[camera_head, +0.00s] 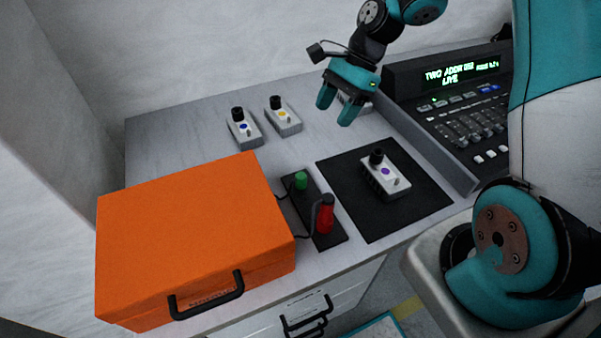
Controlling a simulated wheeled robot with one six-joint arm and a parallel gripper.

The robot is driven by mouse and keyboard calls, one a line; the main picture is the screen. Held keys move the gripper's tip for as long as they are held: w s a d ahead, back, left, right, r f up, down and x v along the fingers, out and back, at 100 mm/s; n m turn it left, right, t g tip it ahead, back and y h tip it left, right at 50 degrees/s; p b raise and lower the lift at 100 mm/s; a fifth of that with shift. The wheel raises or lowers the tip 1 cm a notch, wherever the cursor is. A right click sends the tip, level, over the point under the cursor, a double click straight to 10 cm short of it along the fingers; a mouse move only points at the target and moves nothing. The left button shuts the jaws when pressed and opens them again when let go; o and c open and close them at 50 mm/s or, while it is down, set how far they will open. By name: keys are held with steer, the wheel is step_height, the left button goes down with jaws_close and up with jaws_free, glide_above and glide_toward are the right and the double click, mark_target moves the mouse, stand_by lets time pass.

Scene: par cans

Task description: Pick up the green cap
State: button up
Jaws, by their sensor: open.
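The green cap (301,180) stands on the far end of a narrow black base (312,197), just right of the orange case. A red part (325,215) with a black loop beside it stands at the near end of the same base. My gripper (336,112) is open and empty. It hangs with its teal fingers pointing down over the back of the table, above and behind the green cap and well apart from it.
A large orange case (190,230) fills the table's left front. A black mat (410,205) carries a small box with a purple dot (385,175). Boxes with blue (243,128) and yellow (283,116) dots stand behind. A lit console (455,100) stands right.

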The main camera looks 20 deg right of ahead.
glide_toward(302, 175)
steer(key=x, duration=0.5)
steer(key=shift+w+d+f, duration=0.2)
steer(key=shift+w+f, duration=0.05)
steer(key=shift+w, duration=0.15)
steer(key=shift+s+a+p+x, duration=0.1)
steer(key=shift+s+p+x, duration=0.15)
steer(key=shift+x, duration=1.1)
steer(key=shift+s+a+p+x, duration=0.15)
steer(key=shift+p+x, duration=0.05)
steer(key=shift+x, duration=1.15)
steer(key=shift+r, duration=0.15)
steer(key=c, duration=1)
steer(key=shift+r, duration=0.1)
steer(key=shift+r+p, duration=2.5)
steer(key=shift+r, duration=8.95)
